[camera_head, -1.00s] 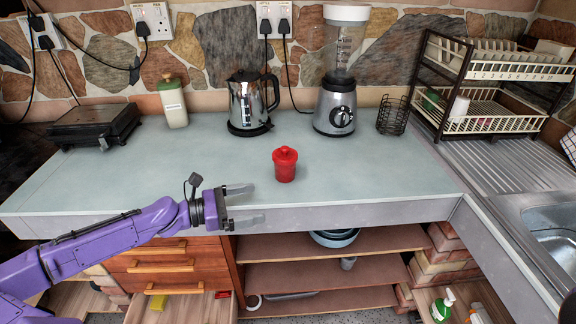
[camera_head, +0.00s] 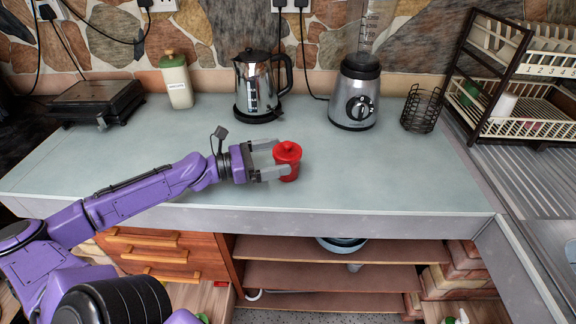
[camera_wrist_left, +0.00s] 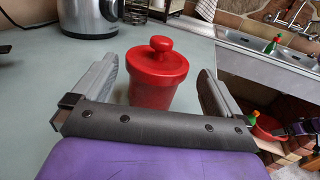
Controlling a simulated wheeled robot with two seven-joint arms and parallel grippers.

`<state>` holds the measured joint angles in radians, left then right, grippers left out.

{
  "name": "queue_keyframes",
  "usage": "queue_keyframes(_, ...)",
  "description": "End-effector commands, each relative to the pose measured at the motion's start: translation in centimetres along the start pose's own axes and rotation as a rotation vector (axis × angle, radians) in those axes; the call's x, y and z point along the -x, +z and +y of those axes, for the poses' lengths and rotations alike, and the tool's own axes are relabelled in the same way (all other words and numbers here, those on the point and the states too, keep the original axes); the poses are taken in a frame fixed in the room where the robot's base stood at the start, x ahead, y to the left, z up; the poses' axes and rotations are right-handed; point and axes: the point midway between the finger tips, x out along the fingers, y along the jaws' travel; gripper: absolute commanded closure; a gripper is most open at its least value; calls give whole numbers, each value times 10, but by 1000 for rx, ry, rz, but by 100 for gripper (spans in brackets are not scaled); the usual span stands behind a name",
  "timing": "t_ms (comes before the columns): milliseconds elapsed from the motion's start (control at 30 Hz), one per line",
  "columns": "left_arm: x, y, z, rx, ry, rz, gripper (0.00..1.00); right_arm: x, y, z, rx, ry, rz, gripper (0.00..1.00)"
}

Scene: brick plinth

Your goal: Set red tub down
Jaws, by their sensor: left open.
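The red tub (camera_head: 288,160) stands upright on the pale counter, with its knobbed lid on. My left gripper (camera_head: 276,160) is open around it, with one finger on the far side and one on the near side. In the left wrist view the tub (camera_wrist_left: 157,78) is between the two spread fingers (camera_wrist_left: 160,85), with a visible gap at each side. The tub's base is partly hidden by the gripper body there.
The counter (camera_head: 380,180) is clear to the right of the tub. A kettle (camera_head: 257,85), a blender (camera_head: 356,95) and a wire basket (camera_head: 421,108) stand behind. A dish rack (camera_head: 530,110) is at the right. The counter's front edge (camera_head: 300,218) is close.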

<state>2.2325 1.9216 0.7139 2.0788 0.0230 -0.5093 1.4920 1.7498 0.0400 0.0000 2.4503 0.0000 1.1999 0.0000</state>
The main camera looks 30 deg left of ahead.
Motion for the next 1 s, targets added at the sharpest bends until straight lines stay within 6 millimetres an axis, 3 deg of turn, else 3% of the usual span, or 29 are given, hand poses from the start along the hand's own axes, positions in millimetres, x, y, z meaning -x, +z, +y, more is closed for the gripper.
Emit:
queue_keyframes(267, -38, -5, 3, -4, -1, -2, 0, -21, 8, -2, 0, 0, 0, 0)
queue_keyframes(567, -43, -3, 4, 0, 2, 0, 0, -21, 8, -2, 0, 0, 0, 0)
queue_keyframes(700, -43, -3, 4, 0, 2, 0, 42, -21, 8, -2, 0, 0, 0, 0)
queue_keyframes(1000, -42, -3, 4, -1, 2, 0, 51, -21, 8, -2, 0, 0, 0, 0)
